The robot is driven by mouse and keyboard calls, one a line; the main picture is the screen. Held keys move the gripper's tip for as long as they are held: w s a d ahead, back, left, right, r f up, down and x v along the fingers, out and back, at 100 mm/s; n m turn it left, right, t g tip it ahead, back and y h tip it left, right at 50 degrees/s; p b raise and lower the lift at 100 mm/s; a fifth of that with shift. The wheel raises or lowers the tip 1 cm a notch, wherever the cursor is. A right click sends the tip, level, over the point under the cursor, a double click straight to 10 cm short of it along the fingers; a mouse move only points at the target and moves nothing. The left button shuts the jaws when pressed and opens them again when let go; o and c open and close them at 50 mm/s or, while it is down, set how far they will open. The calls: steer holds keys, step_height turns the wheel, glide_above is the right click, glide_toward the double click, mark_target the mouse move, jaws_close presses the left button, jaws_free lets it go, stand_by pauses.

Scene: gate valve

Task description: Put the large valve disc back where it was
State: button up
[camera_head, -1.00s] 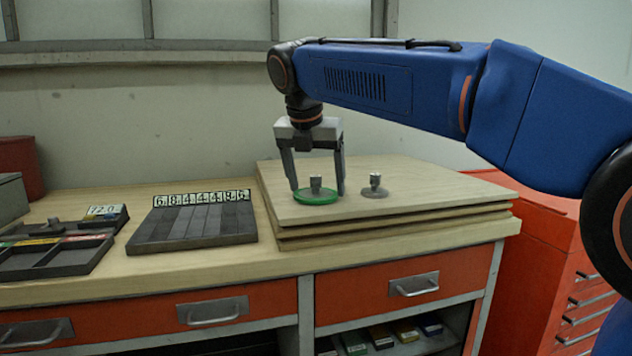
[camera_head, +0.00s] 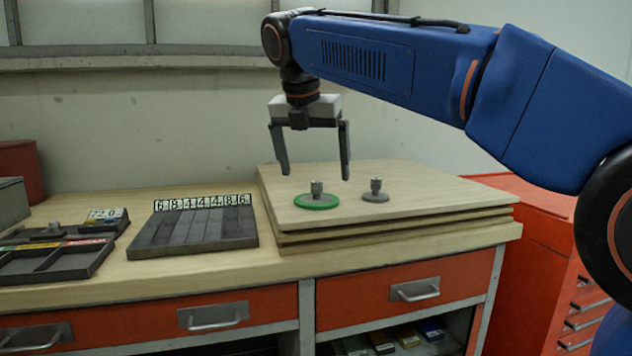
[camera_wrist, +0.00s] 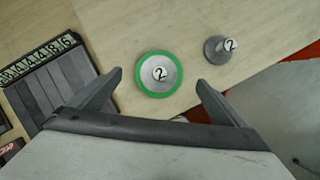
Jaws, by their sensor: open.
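The large valve disc (camera_head: 317,201) has a green rim and a grey stem stub, and lies flat on the top wooden board (camera_head: 420,196). In the wrist view the large valve disc (camera_wrist: 159,74) shows a "2" on its stub and lies ahead of the fingertips, roughly between them. A smaller grey disc (camera_head: 375,194) stands to its right on the same board; its stub also reads "2" in the wrist view (camera_wrist: 219,48). My gripper (camera_head: 314,172) is open and empty, above the large disc and apart from it.
A dark slotted rack (camera_head: 195,228) with number labels sits left of the stacked boards. A red tool cabinet (camera_head: 545,235) stands right of the bench. Bare bench top lies between tray and rack.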

steer(key=v, duration=0.6)
steer(key=shift+r, duration=0.2)
steer(key=shift+s, duration=0.15)
